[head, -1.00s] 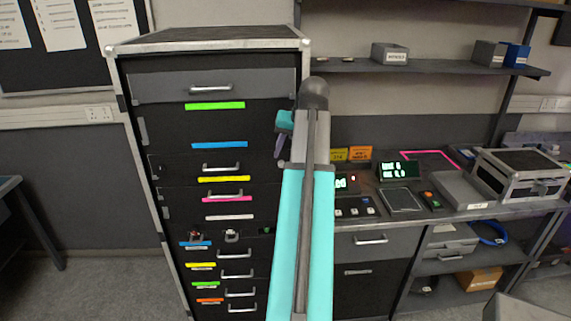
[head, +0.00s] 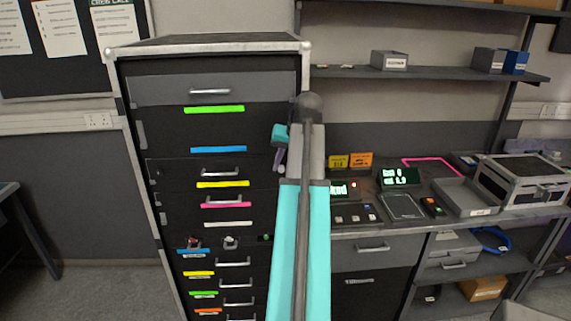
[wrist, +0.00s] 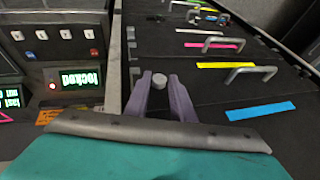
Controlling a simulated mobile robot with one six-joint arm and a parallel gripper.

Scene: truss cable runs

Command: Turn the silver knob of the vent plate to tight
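In the wrist view a small round silver knob (wrist: 159,81) stands just beyond and between the two purple fingertips of my gripper (wrist: 160,79). The fingers are apart, with a narrow gap showing beside the knob. I cannot tell whether they touch it. In the head view my gripper (head: 278,160) is at the right edge of the dark cabinet front. A small pale round knob (head: 282,169) shows at its tip. Any pointer or tight mark on the vent plate is too small to make out or hidden.
The tall dark drawer cabinet (head: 210,66) has handles and coloured strips. A red knob (head: 193,242) and another silver knob (head: 231,242) sit lower on it. To the right, a bench holds displays (head: 400,177), one reading "locked" (wrist: 79,78), and a metal case (head: 520,180).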

